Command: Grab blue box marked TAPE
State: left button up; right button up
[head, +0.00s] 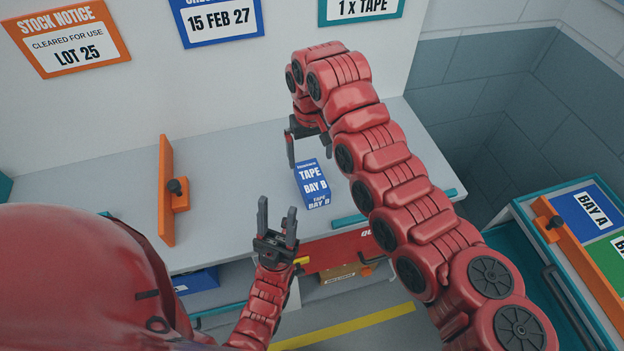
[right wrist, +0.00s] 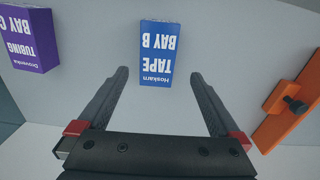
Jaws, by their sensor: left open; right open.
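The blue box marked TAPE BAY B (head: 312,185) stands on the grey worktop. In the right wrist view the blue box (right wrist: 158,50) appears upside down, ahead of and between the fingertips, with a gap on each side. My right gripper (head: 307,152) is open and empty, just behind the box in the head view; its jaws (right wrist: 160,76) are also open in the wrist view. My left gripper (head: 277,210) is open and empty near the worktop's front edge, to the left of the box, fingers pointing up. No gripper touches the box visibly.
An orange bracket (head: 166,190) with a dark knob stands left on the worktop. A purple box marked TUBING BAY C (right wrist: 28,38) stands nearby in the right wrist view. A teal-edged unit with BAY A (head: 590,212) is at right. Worktop between bracket and blue box is clear.

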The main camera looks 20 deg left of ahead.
aim_at(312, 178)
notch_tip(312, 178, down, 6)
jog(key=shift+s+r, duration=0.1)
jog(key=shift+s, duration=0.05)
jog(key=shift+f+p, duration=0.2)
jog(key=shift+p, duration=0.15)
jog(key=shift+w+d+f+p, duration=0.1)
jog(key=shift+w+f+p, duration=0.15)
jog(key=shift+p, duration=0.15)
notch_tip(312, 178, down, 3)
jog(key=shift+f+p, duration=0.1)
jog(key=shift+p, duration=0.9)
jog(key=shift+w+f, duration=0.15)
jog(key=shift+f, duration=0.6)
jog(key=c, duration=1.4)
jog(key=shift+r, duration=0.2)
